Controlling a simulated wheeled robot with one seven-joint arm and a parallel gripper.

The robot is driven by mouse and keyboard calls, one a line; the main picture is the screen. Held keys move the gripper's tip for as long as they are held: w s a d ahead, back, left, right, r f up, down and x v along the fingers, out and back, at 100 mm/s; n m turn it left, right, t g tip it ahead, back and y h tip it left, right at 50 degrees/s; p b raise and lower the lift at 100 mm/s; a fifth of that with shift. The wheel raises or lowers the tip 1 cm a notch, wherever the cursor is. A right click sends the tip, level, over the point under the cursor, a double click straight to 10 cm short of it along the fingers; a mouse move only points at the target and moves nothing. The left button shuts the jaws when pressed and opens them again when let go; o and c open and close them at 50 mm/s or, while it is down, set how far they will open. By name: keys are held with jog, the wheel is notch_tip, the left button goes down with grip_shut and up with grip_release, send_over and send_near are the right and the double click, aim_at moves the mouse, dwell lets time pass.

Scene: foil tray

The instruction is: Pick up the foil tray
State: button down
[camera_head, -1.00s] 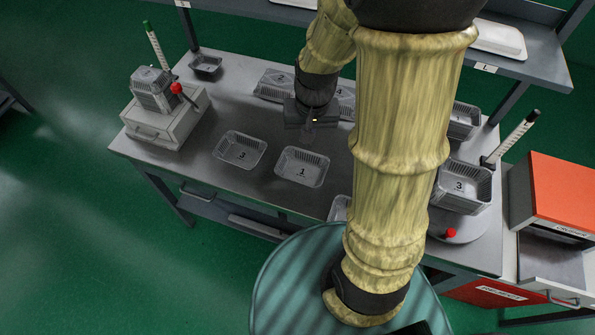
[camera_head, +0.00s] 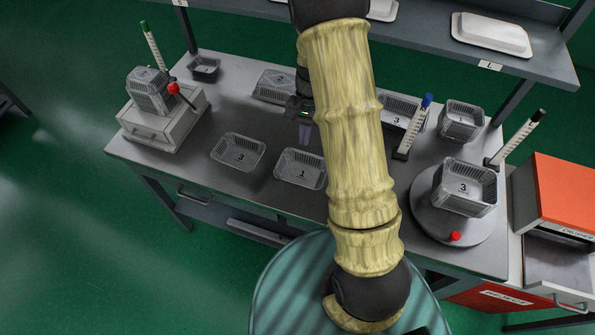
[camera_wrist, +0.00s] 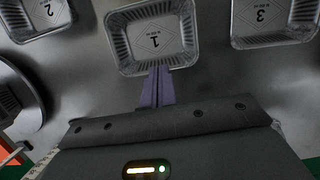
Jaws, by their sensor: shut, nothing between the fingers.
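Several foil trays are in view. The tray marked 1 (camera_head: 300,170) lies on the grey table near its front edge; it also shows in the wrist view (camera_wrist: 153,38), upright and empty. My gripper (camera_wrist: 159,70) is shut and empty, its fingertips overlapping that tray's rim in the wrist view; I cannot tell whether they touch it. In the head view my gripper (camera_head: 305,140) hangs just behind the tray, partly hidden by my arm. A tray marked 3 (camera_head: 238,153) lies to its left, and a tray marked 2 (camera_head: 274,87) farther back.
Stacked trays marked 3 (camera_head: 465,188) stand on a round turntable (camera_head: 430,227) at right. More trays (camera_head: 461,121) stand behind. A grey box (camera_head: 163,120) with stacked trays is at left. An orange unit (camera_head: 562,195) is at right.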

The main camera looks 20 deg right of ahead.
aim_at(297, 179)
jog(key=p+x, duration=0.1)
jog(key=x, duration=0.8)
jog(key=shift+s, duration=0.15)
jog(key=s+a+p, duration=0.1)
jog(key=s+a, duration=0.1)
jog(key=shift+s+f+p, duration=0.25)
jog(key=shift+s+p, duration=0.05)
jog(key=shift+p, duration=0.05)
jog(key=shift+s+a+f, duration=0.1)
jog(key=shift+s+a, duration=0.2)
jog(key=shift+s, duration=0.05)
